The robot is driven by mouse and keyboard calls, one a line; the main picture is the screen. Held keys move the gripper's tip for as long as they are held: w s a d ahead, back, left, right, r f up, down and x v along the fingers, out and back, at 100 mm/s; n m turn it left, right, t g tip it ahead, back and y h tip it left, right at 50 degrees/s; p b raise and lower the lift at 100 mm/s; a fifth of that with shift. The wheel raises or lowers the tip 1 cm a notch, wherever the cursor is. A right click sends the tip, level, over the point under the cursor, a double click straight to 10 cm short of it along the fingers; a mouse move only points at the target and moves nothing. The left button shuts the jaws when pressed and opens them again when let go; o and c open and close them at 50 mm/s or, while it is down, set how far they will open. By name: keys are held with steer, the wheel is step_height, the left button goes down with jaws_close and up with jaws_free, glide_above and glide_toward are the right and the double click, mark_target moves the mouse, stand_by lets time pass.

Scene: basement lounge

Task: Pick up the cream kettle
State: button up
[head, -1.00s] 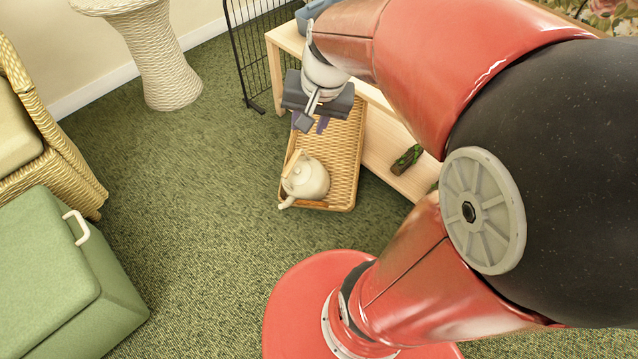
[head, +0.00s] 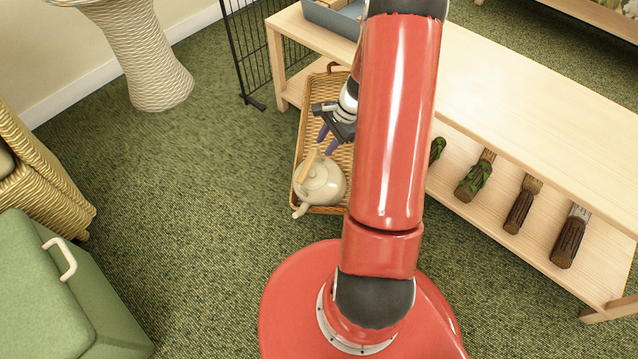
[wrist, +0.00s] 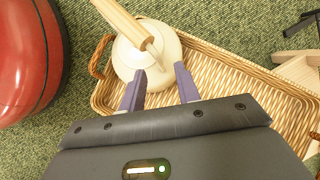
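The cream kettle (head: 321,184) stands upright at the near end of a wicker tray (head: 301,140) on the green carpet. Its wooden handle arches over the top and its spout points to the lower left in the head view. In the wrist view the kettle (wrist: 165,62) is just beyond my fingertips, with the handle (wrist: 125,22) at the top. My gripper (head: 326,143) is over the tray beside the kettle, partly hidden by my arm. In the wrist view its two purple fingers (wrist: 160,86) are apart with nothing held between them. Whether a finger touches the kettle is unclear.
A wooden bench (head: 520,85) stands right of the tray, with several logs (head: 475,178) on its lower shelf and a blue-grey box (head: 333,18) on top. A black wire rack (head: 240,60) is behind.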

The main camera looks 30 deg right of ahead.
mark_target(319, 153)
steer(key=x, duration=0.2)
steer(key=b+x, duration=0.1)
steer(key=x, duration=0.2)
steer(key=shift+s+a+r, duration=0.1)
steer(key=shift+a, duration=0.2)
jaws_close()
steer(key=shift+r, duration=0.1)
stand_by(0.9)
